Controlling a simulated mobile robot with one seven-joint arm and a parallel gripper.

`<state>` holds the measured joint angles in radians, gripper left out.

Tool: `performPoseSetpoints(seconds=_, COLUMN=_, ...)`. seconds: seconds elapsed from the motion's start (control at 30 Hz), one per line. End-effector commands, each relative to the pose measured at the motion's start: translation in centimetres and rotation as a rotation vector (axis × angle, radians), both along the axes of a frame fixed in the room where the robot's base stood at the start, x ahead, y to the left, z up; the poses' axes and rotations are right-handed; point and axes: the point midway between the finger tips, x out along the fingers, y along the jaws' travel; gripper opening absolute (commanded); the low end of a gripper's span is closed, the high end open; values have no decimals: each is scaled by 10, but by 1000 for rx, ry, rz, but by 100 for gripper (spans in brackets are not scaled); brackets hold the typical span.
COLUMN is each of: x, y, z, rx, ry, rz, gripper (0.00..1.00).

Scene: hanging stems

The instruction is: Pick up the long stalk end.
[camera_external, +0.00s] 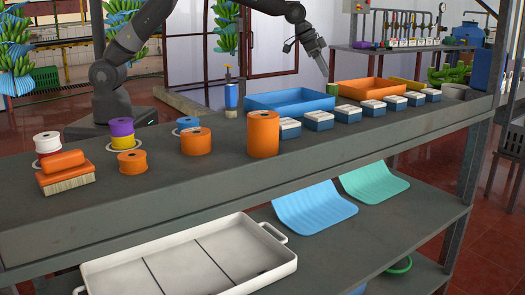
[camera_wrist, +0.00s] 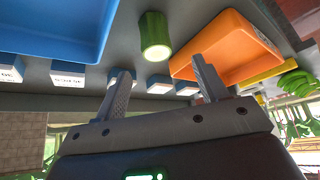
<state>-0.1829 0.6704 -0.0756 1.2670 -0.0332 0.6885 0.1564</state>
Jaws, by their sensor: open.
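The stalk end (camera_wrist: 155,36) is a short green cylinder with a pale, round cut face. In the external view the stalk end (camera_external: 332,89) is small and stands on the dark shelf top between the blue tray and the orange tray. My gripper (camera_external: 325,71) is just above it, pointing down at a tilt. In the wrist view my gripper (camera_wrist: 160,66) has its two fingers spread apart with nothing between them. The stalk end lies beyond the fingertips, slightly left of the middle of the gap, and does not seem to touch them.
A blue tray (camera_external: 291,101) and an orange tray (camera_external: 371,90) flank the stalk end. Several blue-and-white boxes (camera_external: 347,113) line up in front. Orange spools (camera_external: 263,134) stand further left.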

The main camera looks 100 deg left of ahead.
Motion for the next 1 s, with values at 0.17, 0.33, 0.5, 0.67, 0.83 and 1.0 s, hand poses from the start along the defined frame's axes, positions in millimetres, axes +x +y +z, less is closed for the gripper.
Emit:
performPoseSetpoints(seconds=0.17, x=13, y=0, z=-26, rx=0, ry=3, rz=0, gripper=66)
performPoseSetpoints(seconds=0.33, x=20, y=0, z=-36, rx=0, ry=1, rz=0, gripper=66)
performPoseSetpoints(seconds=0.5, x=27, y=-3, z=-55, rx=0, ry=4, rz=0, gripper=66)
performPoseSetpoints(seconds=0.67, x=37, y=-4, z=-75, rx=0, ry=2, rz=0, gripper=66)
performPoseSetpoints(seconds=0.83, x=42, y=-4, z=-83, rx=1, ry=1, rz=0, gripper=66)
performPoseSetpoints(seconds=1.0, x=42, y=-4, z=-82, rx=1, ry=1, rz=0, gripper=66)
